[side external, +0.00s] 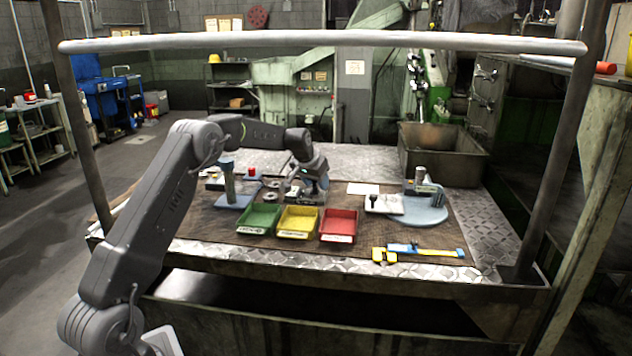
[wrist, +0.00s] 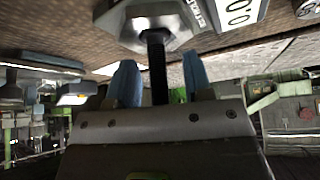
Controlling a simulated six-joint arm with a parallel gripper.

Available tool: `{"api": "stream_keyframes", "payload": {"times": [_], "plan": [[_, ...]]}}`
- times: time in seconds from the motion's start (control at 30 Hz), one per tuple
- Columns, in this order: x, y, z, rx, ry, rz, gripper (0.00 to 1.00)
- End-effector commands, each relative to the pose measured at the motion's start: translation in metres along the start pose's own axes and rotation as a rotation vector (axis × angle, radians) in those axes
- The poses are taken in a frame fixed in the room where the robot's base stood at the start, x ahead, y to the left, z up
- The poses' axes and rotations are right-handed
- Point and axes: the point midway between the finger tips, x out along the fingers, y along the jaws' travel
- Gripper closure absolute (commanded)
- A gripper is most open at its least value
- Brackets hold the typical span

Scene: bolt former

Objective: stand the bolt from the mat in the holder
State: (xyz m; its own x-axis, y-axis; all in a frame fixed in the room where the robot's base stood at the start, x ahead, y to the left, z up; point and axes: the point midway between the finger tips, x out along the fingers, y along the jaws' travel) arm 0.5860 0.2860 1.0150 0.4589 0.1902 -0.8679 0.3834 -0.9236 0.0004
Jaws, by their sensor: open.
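My gripper (side external: 312,184) is low over the middle of the mat in the side external view, behind the coloured bins. In the wrist view its two blue fingers (wrist: 159,62) are open. A dark rod (wrist: 157,75), which looks like the bolt, stands between them with a gap on both sides. The rod's far end meets a grey six-sided metal piece (wrist: 132,30), which looks like the holder. I cannot tell how deep the rod sits in it. In the side external view my gripper hides the rod.
Green (side external: 259,219), yellow (side external: 297,222) and red (side external: 338,225) bins stand in front of my gripper. A blue-based post (side external: 229,188) is to the left. A white plate (side external: 387,205) and a blue round stand (side external: 427,212) are to the right. A yellow-blue caliper (side external: 420,252) lies at the front right.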

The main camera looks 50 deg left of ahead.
Motion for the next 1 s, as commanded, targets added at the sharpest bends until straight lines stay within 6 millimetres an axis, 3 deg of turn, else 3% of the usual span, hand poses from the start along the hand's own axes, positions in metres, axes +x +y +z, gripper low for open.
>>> {"api": "stream_keyframes", "payload": {"times": [0.17, 0.6, 1.0], "plan": [[-0.026, 0.000, -0.001, 0.000, 0.004, -0.001, 0.54], [-0.117, 0.000, -0.001, 0.000, 0.004, -0.001, 0.54], [-0.141, 0.005, 0.002, 0.005, 0.003, 0.002, 0.54]]}}
